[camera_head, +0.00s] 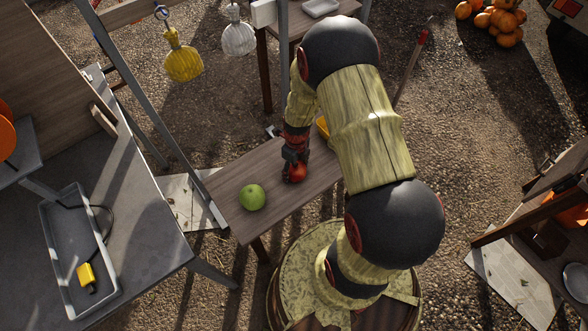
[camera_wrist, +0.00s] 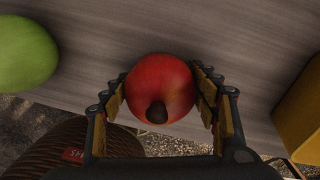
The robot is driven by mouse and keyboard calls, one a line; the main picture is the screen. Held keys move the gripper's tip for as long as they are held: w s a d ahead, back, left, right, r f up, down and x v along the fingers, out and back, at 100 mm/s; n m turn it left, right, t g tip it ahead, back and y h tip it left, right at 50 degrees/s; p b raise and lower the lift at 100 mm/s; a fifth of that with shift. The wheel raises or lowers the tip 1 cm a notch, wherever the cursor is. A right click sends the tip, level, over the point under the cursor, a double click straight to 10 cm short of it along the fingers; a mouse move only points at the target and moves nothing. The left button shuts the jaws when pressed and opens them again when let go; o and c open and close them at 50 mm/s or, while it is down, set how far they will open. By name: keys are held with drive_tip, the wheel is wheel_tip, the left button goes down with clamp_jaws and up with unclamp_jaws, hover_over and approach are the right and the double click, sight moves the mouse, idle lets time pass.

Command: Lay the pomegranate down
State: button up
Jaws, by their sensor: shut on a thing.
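The red pomegranate (camera_wrist: 158,82) is between the two fingers of my gripper (camera_wrist: 158,100) in the wrist view, with its dark crown end facing the camera. My gripper is shut on it, one finger on each side. In the head view my gripper (camera_head: 294,165) points down over the wooden table, and the pomegranate (camera_head: 297,173) shows at its tip. The pomegranate is at or just above the tabletop (camera_head: 228,180); I cannot tell whether it touches.
A green apple-like fruit (camera_head: 252,197) lies on the same table to the left. A yellow object (camera_head: 322,126) stands on the other side of my gripper, partly hidden by my arm. A grey counter with a tray (camera_head: 62,262) is at the left. Bare tabletop lies between fruit and gripper.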

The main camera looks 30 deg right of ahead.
drive_tip(key=o, duration=1.3)
drive_tip(key=shift+o, duration=0.2)
drive_tip(key=shift+r+p, duration=2.7)
drive_tip(key=shift+r, duration=0.3)
